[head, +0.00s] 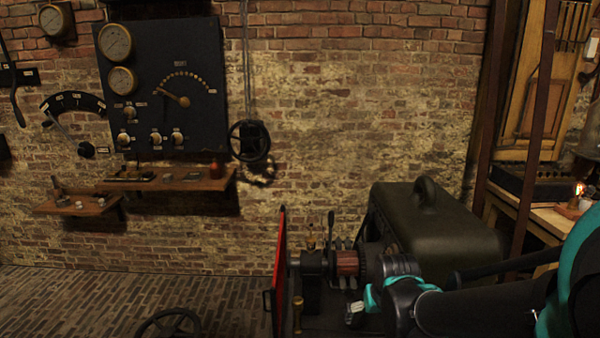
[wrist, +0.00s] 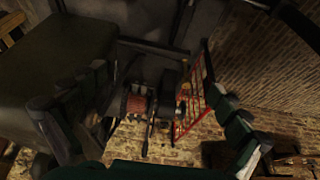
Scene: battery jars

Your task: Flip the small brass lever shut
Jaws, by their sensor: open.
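My gripper (head: 368,302) is at the lower right of the head view, in front of the machine. In the wrist view my gripper (wrist: 128,108) has its two fingers wide apart, with nothing between them in grasp. The machine (head: 347,264) has a copper-coloured drum. A thin upright lever (head: 331,226) stands on it, and a small brass fitting (head: 311,237) stands to its left. A short brass post (head: 298,314) is low at the front. I cannot tell which is the small brass lever, or its position. In the wrist view the drum (wrist: 136,104) lies between the fingers.
A red guard frame (head: 279,270) stands left of the machine; it also shows in the wrist view (wrist: 191,105). A dark green housing (head: 437,222) is behind the gripper. A black gauge panel (head: 165,75) and a wooden shelf (head: 170,181) are on the brick wall. Floor at left is mostly clear.

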